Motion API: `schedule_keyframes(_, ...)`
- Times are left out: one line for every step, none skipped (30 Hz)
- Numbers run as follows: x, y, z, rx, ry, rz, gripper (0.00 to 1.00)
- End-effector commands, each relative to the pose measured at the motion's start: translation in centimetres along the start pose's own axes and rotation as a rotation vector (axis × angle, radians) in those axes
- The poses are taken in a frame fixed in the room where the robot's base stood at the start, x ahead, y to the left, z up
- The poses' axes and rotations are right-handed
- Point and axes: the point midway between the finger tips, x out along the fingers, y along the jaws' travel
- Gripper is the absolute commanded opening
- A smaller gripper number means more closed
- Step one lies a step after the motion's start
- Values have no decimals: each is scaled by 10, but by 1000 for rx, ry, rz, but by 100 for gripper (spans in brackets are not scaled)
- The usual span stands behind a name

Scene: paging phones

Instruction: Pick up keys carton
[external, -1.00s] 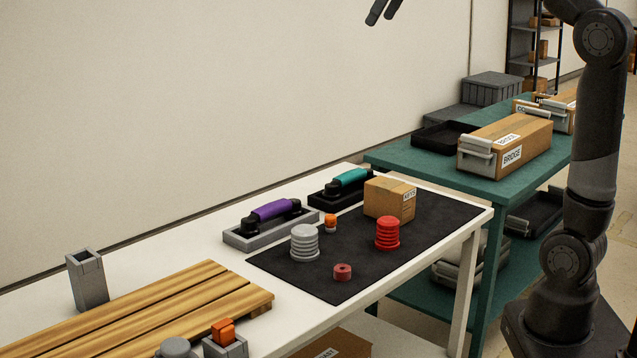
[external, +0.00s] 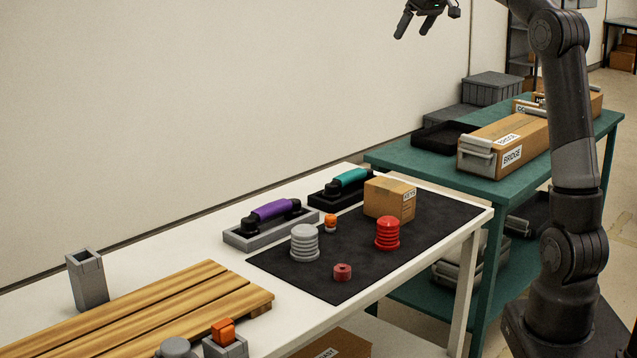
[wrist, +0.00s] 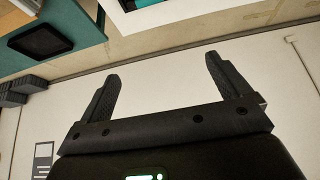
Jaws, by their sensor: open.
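The keys carton (external: 389,200) is a small brown cardboard box with a white label at its upper right edge. It sits on the black mat (external: 440,212) on the white table in the external view. My gripper (external: 419,33) is open and empty, high above the tables near the top edge. In the wrist view my gripper (wrist: 158,85) shows two dark fingers spread apart with nothing between them. The carton cannot be made out in the wrist view.
On the mat stand a grey ribbed cylinder (external: 305,243), a red one (external: 387,233), a small orange piece (external: 330,223) and a red ring (external: 342,272). Purple (external: 272,210) and teal (external: 348,178) handsets lie behind. A green table (external: 480,180) holds a BRIDGE carton (external: 505,143).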

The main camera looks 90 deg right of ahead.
Motion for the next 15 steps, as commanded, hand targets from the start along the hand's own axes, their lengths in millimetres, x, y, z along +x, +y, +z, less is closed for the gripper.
schedule_keyframes(10, 0, 6, 2, -4, -2, 94)
schedule_keyframes(15, 0, 10, 2, -4, -2, 94)
schedule_keyframes(22, 0, 14, 2, -4, -1, 94)
schedule_keyframes(29, 0, 18, 2, -6, -2, 94)
schedule_keyframes(37, -1, 23, 1, -6, -3, 94)
schedule_keyframes(47, 0, 29, 2, -6, -3, 94)
schedule_keyframes(55, 0, 34, 3, -6, -2, 94)
schedule_keyframes(67, 0, 40, 3, -7, -3, 94)
schedule_keyframes(80, -1, 49, 3, -7, -3, 94)
schedule_keyframes(95, 0, 58, 4, -10, -4, 94)
schedule_keyframes(109, -1, 66, 4, -10, -4, 94)
schedule_keyframes(132, -1, 79, 6, -12, -5, 94)
schedule_keyframes(150, 0, 90, 6, -12, -5, 94)
schedule_keyframes(168, -1, 100, 6, -13, -6, 94)
schedule_keyframes(194, -1, 116, 7, -14, -7, 94)
